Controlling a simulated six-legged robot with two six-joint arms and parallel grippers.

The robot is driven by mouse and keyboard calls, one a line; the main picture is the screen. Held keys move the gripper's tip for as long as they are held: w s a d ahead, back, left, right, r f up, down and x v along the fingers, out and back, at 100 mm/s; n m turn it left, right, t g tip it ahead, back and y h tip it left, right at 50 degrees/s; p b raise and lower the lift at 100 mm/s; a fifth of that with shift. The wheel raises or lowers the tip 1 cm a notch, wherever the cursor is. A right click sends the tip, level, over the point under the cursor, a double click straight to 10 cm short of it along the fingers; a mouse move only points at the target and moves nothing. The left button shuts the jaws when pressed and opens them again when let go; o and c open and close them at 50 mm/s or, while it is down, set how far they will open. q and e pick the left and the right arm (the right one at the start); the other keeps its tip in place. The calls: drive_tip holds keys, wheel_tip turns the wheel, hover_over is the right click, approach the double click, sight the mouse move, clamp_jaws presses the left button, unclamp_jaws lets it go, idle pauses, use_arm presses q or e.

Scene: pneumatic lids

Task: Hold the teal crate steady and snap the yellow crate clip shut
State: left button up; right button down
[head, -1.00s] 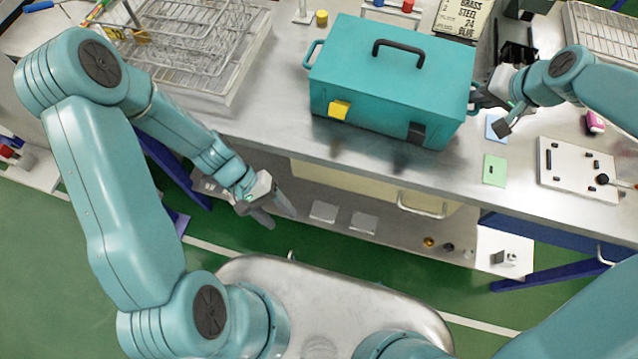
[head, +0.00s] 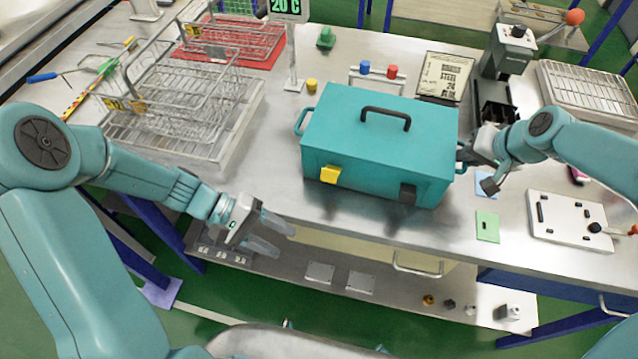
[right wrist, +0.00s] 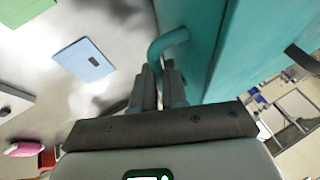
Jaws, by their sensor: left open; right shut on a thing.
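The teal crate (head: 380,135) stands upright on the metal bench, with a black handle on its lid. The yellow crate clip (head: 330,174) is on its front face at the left; it seems to stick out a little, but I cannot tell how far. A black clip (head: 408,193) is on the same face at the right. My right gripper (head: 470,160) is at the crate's right end; in the right wrist view its fingers (right wrist: 160,85) are shut on the teal side handle (right wrist: 168,42). My left gripper (head: 280,235) is open and empty, off the bench's front edge, left of and nearer than the clip.
A wire rack (head: 185,110) stands left of the crate. A green card (head: 487,226) and a white panel (head: 567,220) lie to the right. A yellow cylinder (head: 311,85) stands behind. The bench strip before the crate is clear.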

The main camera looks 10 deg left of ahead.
sight(329, 176)
use_arm(q)
drive_tip(key=w+a+r+n+t+h, duration=0.25)
drive_tip(key=w+r+t+h, duration=0.35)
drive_tip(key=r, duration=0.6)
drive_tip(key=w+d, duration=0.1)
drive_tip(key=d, duration=0.2)
drive_tip(key=w+d+f+y, duration=0.1)
drive_tip(key=w+d, duration=0.1)
drive_tip(key=d, duration=0.2)
drive_tip(key=w+d+f+g+y, duration=0.1)
drive_tip(key=d, duration=0.3)
drive_tip(key=shift+w+m, duration=0.25)
drive_tip(key=shift+m, duration=0.1)
